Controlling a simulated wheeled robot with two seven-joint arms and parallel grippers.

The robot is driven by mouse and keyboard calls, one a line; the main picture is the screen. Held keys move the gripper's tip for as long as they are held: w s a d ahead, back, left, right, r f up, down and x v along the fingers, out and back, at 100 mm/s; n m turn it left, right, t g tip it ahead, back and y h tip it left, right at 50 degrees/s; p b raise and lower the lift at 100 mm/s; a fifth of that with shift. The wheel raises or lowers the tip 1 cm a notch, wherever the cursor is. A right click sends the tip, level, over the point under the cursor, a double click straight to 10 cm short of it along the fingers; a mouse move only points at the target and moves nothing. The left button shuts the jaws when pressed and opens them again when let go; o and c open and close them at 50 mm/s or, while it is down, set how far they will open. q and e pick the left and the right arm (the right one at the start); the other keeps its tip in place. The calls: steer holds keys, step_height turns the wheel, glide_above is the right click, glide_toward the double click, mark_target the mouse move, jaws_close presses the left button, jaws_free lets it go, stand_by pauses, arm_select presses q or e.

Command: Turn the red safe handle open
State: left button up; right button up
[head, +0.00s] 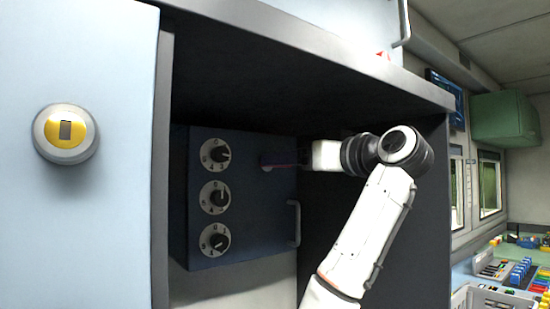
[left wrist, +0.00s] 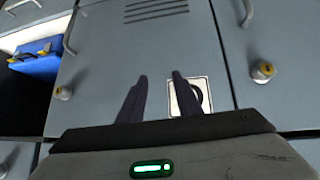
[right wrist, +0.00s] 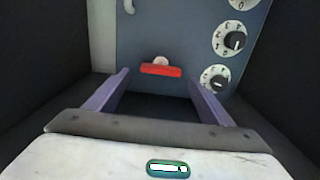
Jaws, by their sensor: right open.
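The dark blue safe (head: 240,238) stands inside a cabinet recess and bears a column of dials. Its red handle (right wrist: 160,70) is a short bar lying across the picture in the right wrist view, with a pale round hub behind it. My right gripper (right wrist: 158,82) is open, with one finger to each side of the handle, and the handle shows between the fingertips. I cannot tell whether they touch it. In the head view, my right gripper (head: 282,160) hides most of the handle. My left gripper (left wrist: 160,78) is open and empty in front of grey cabinet doors.
The recess has dark side walls and an upper shelf edge (head: 330,62) above my right arm. A pale door with a yellow round lock (head: 65,133) is at left. A silver grab bar (head: 294,222) is on the safe. A blue case (left wrist: 38,62) sits in another opening.

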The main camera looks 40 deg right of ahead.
steer(key=w, duration=0.2)
steer(key=w+p, duration=0.1)
steer(key=w, duration=0.2)
steer(key=shift+w+d, duration=0.3)
steer(key=shift+w, duration=0.05)
steer(key=shift+f, duration=0.1)
steer(key=c, duration=1)
steer(key=shift+c, duration=0.2)
